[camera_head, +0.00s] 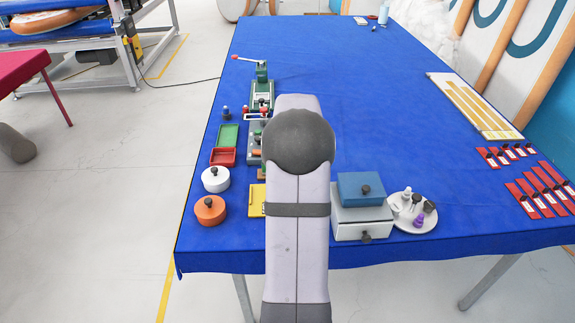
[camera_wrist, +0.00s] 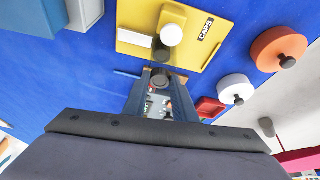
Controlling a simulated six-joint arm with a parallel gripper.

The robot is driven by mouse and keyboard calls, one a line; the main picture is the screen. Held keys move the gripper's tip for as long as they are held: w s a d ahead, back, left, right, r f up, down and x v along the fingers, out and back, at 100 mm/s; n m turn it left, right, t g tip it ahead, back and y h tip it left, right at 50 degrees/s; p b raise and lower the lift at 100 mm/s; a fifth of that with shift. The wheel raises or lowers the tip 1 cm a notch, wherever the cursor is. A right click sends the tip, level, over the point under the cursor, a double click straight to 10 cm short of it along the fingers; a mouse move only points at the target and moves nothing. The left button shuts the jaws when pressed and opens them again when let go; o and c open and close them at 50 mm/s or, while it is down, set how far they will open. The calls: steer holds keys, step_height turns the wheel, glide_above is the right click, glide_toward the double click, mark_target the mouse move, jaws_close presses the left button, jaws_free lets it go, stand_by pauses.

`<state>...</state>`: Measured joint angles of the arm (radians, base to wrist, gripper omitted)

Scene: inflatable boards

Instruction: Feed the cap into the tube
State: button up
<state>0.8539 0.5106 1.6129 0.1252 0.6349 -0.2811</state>
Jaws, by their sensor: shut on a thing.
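In the wrist view, my gripper (camera_wrist: 161,72) points between the yellow board and the row of small items beyond it. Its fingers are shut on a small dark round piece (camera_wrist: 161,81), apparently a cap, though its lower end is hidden. The yellow board (camera_wrist: 132,20), labelled CAPS, lies on the table and carries a white round cap (camera_wrist: 172,34), apart from the fingers. The board's edge also shows in the head view (camera_head: 256,199). My arm hides the gripper there. I cannot make out the tube for certain.
A green lever press (camera_head: 262,92) stands beyond trays and small fixtures left of my arm. A white pot (camera_head: 215,180) and an orange pot (camera_head: 209,210) sit by the left edge. Blue (camera_head: 358,187) and white boxes and a plate (camera_head: 428,222) stand right. The middle table is clear.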

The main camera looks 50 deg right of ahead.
stand_by(0.3)
steer(key=o, duration=1.6)
steer(key=shift+c, duration=0.2)
steer(key=shift+r, duration=0.1)
steer(key=shift+r+p, duration=2.75)
steer(key=shift+r, duration=0.7)
